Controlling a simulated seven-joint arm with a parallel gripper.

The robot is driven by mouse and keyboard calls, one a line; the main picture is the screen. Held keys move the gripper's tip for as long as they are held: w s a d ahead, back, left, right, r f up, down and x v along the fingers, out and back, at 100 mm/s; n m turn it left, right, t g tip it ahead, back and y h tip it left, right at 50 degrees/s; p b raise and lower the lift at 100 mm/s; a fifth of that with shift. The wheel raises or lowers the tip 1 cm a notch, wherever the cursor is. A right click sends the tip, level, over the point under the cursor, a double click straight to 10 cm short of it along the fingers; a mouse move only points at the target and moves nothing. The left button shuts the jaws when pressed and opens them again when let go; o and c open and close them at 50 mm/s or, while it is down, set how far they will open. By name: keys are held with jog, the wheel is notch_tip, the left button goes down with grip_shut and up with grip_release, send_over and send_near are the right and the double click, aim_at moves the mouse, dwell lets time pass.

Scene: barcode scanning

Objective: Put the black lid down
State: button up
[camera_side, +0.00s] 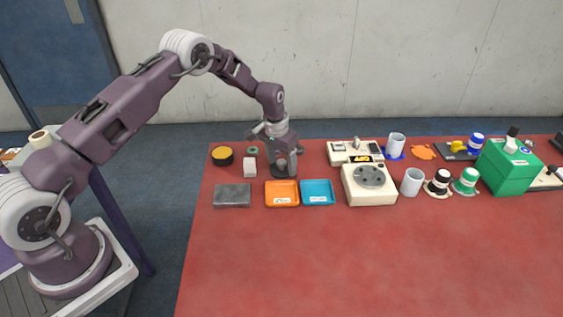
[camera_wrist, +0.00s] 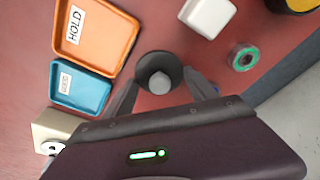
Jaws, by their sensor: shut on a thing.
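The black lid (camera_wrist: 152,62) is round with a grey knob in its middle. In the wrist view it sits between the fingers of my gripper (camera_wrist: 161,84), which is shut on it. In the side view my gripper (camera_side: 285,163) points down at the back of the red table, with the lid (camera_side: 278,171) low beneath it. I cannot tell whether the lid touches the table. The orange HOLD tray (camera_side: 281,204) and the blue tray (camera_side: 318,203) lie in front of it. A white block (camera_side: 250,168) stands to its left.
A green ring (camera_wrist: 243,58) and a black-and-yellow round tin (camera_side: 222,156) lie near the back edge. A grey slab (camera_side: 232,196) is left of the trays. A cream scale-like device (camera_side: 369,184) stands to the right. The front of the red table (camera_side: 350,265) is clear.

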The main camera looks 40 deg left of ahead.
jog(key=shift+f, duration=0.15)
jog(key=o, duration=1.3)
jog(key=shift+o, duration=0.2)
notch_tip(320, 180, up, 13)
jog(key=s, duration=0.2)
notch_tip(320, 180, up, 8)
send_over(277, 172)
jog(key=s+d, duration=0.2)
jog(key=s, duration=0.1)
jog(key=s+d+r+t, duration=0.2)
jog(key=s+d+r, duration=0.1)
jog(key=s+r, duration=0.7)
jog(key=s+d+r+t, duration=0.1)
jog(key=s+d, duration=0.2)
jog(key=s, duration=2.2)
jog(key=shift+r+t, duration=0.2)
jog(key=shift+t, duration=0.2)
